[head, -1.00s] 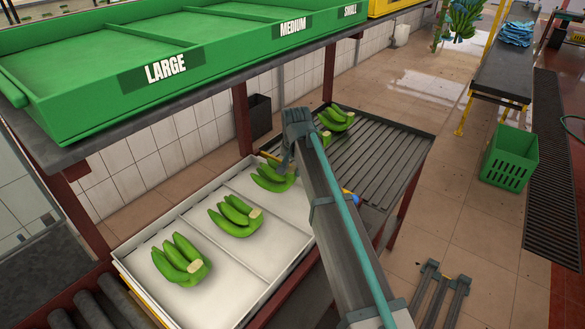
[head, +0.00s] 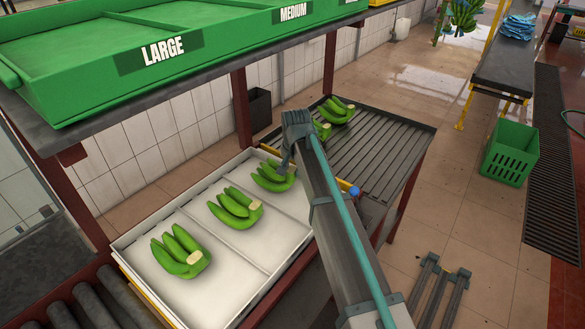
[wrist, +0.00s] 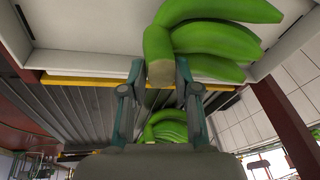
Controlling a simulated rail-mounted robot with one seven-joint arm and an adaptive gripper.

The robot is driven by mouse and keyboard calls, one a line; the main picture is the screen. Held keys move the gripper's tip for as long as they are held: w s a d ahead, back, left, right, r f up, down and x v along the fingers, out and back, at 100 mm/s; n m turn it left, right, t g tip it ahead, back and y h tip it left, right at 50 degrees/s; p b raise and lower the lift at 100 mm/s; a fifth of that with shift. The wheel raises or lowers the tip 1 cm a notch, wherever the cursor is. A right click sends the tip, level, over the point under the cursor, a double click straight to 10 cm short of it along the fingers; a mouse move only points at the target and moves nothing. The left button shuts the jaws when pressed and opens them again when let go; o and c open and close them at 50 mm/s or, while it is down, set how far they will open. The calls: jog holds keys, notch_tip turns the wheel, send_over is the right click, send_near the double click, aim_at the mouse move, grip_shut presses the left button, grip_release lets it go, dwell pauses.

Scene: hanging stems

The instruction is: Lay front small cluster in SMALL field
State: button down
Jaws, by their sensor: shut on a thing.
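A small green banana cluster (head: 272,180) is at the far compartment of the white tray (head: 150,228). My gripper (head: 287,165) is shut on its cut crown, which shows between the two fingers (wrist: 159,85) in the wrist view; the cluster's fingers (wrist: 215,40) point away over the white surface. I cannot tell whether it touches the tray floor. The green shelf (head: 215,62) above carries LARGE and MEDIUM labels; the third label is mostly cut off at the top edge.
Other clusters lie in the near (head: 180,252) and middle (head: 235,208) compartments. More clusters (head: 337,109) lie on the dark slatted table (head: 385,150) beyond. A red post (head: 242,110) and the overhanging shelf stand close to the tray. A green crate (head: 510,155) is at right.

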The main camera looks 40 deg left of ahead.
jog(key=shift+f, duration=0.45)
jog(key=c, duration=0.8)
grip_release()
jog(key=shift+o, duration=0.2)
